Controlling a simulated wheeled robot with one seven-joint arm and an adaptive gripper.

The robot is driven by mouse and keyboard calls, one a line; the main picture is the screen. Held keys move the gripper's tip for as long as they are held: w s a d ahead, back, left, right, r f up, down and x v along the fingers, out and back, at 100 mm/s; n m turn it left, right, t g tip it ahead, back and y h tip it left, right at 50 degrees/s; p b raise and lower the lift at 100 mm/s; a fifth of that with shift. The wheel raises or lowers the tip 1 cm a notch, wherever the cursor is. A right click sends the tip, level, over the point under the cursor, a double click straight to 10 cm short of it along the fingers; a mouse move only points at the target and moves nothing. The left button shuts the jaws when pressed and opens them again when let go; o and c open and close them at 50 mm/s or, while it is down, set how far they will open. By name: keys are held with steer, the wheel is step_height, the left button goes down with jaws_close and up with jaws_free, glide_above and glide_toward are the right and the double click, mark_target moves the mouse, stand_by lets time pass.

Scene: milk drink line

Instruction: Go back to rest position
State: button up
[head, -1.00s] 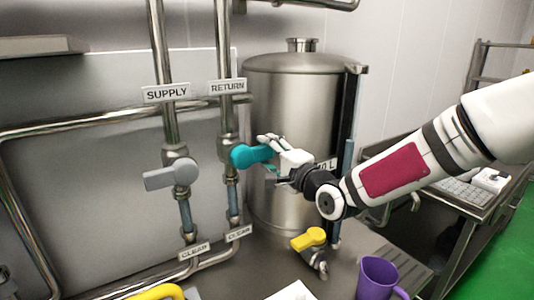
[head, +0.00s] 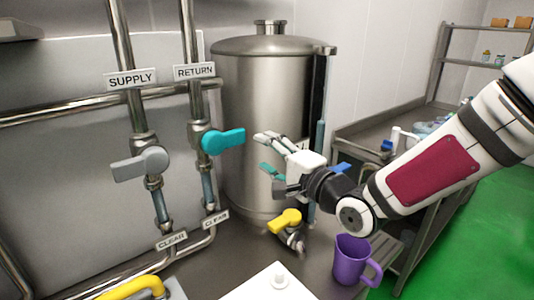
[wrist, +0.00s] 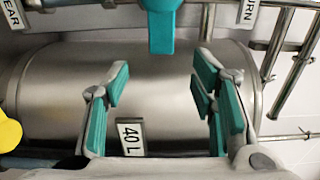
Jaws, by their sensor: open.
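My gripper (head: 265,153) is open and empty in front of the steel tank (head: 262,85), just right of the teal valve handle (head: 222,140) and apart from it. The teal handle points right on the RETURN pipe. In the wrist view the two open fingers (wrist: 160,82) have nothing between them; the teal handle (wrist: 161,27) shows beyond them at the top. My arm reaches in from the right.
A grey handle (head: 140,163) is on the SUPPLY pipe at left. A yellow tap handle (head: 285,220) sits below my gripper. A purple mug (head: 350,260) stands beneath my arm, beside a white box (head: 262,288). Green floor (head: 480,230) is open at right.

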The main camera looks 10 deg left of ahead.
steer(key=s+d+f+n+g+h, duration=0.1)
steer(key=s+d+n+h, duration=0.15)
steer(key=d+h, duration=0.5)
steer(key=s+d+f+n+g+h, duration=0.1)
steer(key=s+d+f+n+h, duration=0.2)
steer(key=d, duration=0.7)
steer(key=s+d+r+n+g+h, duration=0.1)
steer(key=s+d, duration=0.4)
steer(key=s, duration=0.5)
steer(key=s+d+r+n+g+h, duration=0.2)
steer(key=s+d, duration=0.3)
steer(key=s, duration=0.6)
steer(key=shift+s+d+r+g, duration=0.2)
steer(key=shift+d+r+g, duration=0.2)
steer(key=shift+r+g, duration=0.35)
steer(key=shift+a+f, duration=0.1)
steer(key=shift+a, duration=0.05)
